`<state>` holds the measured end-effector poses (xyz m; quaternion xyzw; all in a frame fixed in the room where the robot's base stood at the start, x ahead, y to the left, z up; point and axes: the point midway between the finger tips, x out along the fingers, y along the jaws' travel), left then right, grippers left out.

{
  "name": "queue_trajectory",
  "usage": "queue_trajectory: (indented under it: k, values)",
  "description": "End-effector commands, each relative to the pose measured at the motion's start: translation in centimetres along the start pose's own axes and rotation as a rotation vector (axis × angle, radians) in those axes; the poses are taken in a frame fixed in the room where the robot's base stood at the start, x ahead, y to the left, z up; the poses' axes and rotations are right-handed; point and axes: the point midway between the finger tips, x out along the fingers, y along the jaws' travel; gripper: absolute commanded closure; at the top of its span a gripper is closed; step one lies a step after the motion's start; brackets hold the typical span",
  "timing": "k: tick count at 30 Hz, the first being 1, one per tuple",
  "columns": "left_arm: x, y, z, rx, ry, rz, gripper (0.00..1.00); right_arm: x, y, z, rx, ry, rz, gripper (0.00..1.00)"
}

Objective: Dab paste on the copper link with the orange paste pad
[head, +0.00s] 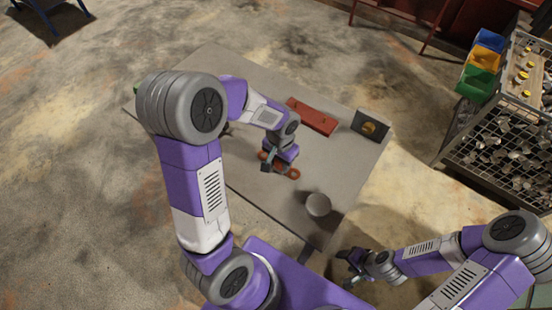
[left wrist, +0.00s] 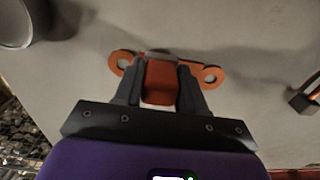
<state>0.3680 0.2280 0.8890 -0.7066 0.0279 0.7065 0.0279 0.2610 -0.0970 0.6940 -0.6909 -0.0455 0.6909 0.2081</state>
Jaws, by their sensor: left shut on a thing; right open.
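The copper link (head: 284,171) lies on the grey table, a flat strip with a ring at each end. Both ring ends show in the left wrist view (left wrist: 221,76), one on each side of my fingers; its middle is hidden. My left gripper (left wrist: 162,76) is shut on the orange paste pad (left wrist: 160,86), a small block between the fingers. The pad is over the middle of the link; I cannot tell whether it touches. In the head view, my left gripper (head: 271,164) points down at the link. My right gripper (head: 352,266) is open and empty, off the table's near edge.
A grey round cup (head: 318,204) stands on the near right of the table (head: 255,190). A red bar-shaped piece (head: 312,116) and a dark plate with a yellow disc (head: 370,127) are at the back right. A wire rack with bins (head: 480,72) stands beyond, at right.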

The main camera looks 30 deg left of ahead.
Motion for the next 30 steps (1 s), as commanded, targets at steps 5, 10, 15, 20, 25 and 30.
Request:
queue_trajectory:
  k: [5, 10, 15, 20, 25, 30]
  values:
    - [0.0, -0.1, 0.0, -0.001, 0.0, 0.0, 0.84, 0.0, 0.0, 0.0, 0.0, 0.0, 0.0, 0.45]
    - [0.0, -1.3, 0.0, -0.003, 0.0, 0.0, 0.84, -0.2, -0.1, 0.0, 0.0, 0.0, 0.0, 0.45]
    - [0.1, -2.4, 0.0, -0.003, -0.001, 0.0, 0.84, -0.3, -0.1, 0.0, 0.0, 0.0, 0.0, 0.45]
    - [0.2, -3.0, 0.1, -0.001, -0.002, 0.0, 0.84, -0.3, -0.1, 0.0, 0.0, 0.0, 0.0, 0.45]
    - [0.2, -2.7, 0.1, 0.001, -0.003, 0.0, 0.84, -0.3, -0.1, 0.0, 0.0, 0.0, 0.0, 0.45]
    - [0.1, -1.4, 0.1, 0.002, -0.003, 0.0, 0.84, -0.2, -0.1, 0.0, 0.0, 0.0, 0.0, 0.45]
